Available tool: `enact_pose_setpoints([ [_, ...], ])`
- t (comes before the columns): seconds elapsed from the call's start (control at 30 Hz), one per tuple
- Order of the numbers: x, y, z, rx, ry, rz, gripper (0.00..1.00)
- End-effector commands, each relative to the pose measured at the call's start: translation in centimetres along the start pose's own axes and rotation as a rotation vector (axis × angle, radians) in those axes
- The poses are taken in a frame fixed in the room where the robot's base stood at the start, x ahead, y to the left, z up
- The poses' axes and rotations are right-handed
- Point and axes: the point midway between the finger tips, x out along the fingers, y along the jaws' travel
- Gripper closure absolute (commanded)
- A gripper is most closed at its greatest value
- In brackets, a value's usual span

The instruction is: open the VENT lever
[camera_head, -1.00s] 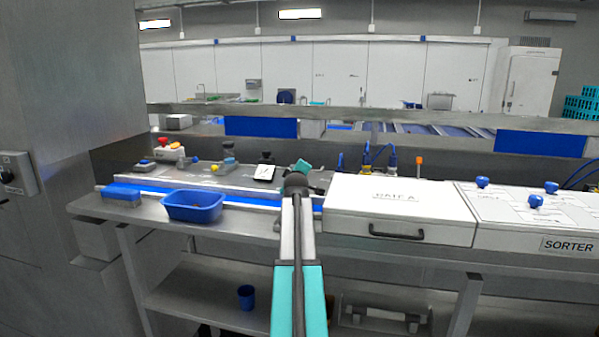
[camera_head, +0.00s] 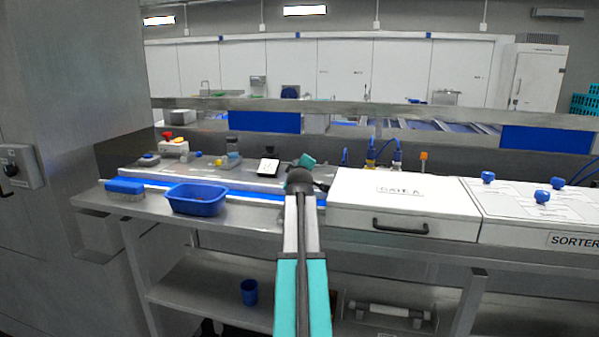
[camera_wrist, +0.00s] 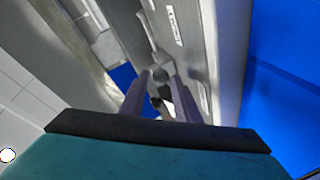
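No label that I can read says VENT, so I cannot tell surely which part is the VENT lever. In the wrist view a grey round-ended fitting (camera_wrist: 161,68) stands on a grey panel, beside a small white label (camera_wrist: 178,24) too blurred to read. My gripper (camera_wrist: 161,88) points toward it with two dark fingers apart. Small pale and dark parts show between the fingers, and I cannot tell whether anything touches them. In the head view the teal end of my arm (camera_head: 306,161) is over the back of the bench; the fingers are hidden there.
A lidded box (camera_head: 400,205) with a black handle and the SORTER unit (camera_head: 535,215) fill the right. A blue cup (camera_head: 249,291) stands below.

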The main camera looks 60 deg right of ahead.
Motion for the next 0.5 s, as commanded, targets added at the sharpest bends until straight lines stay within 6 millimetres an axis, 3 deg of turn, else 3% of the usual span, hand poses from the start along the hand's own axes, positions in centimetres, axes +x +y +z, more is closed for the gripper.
enact_pose_setpoints([
  [0.2,-2.5,-0.2,-0.1,0.000,0.001,0.001,0.71],
  [0.5,-3.8,-0.1,-0.2,0.000,0.001,0.000,0.71],
])
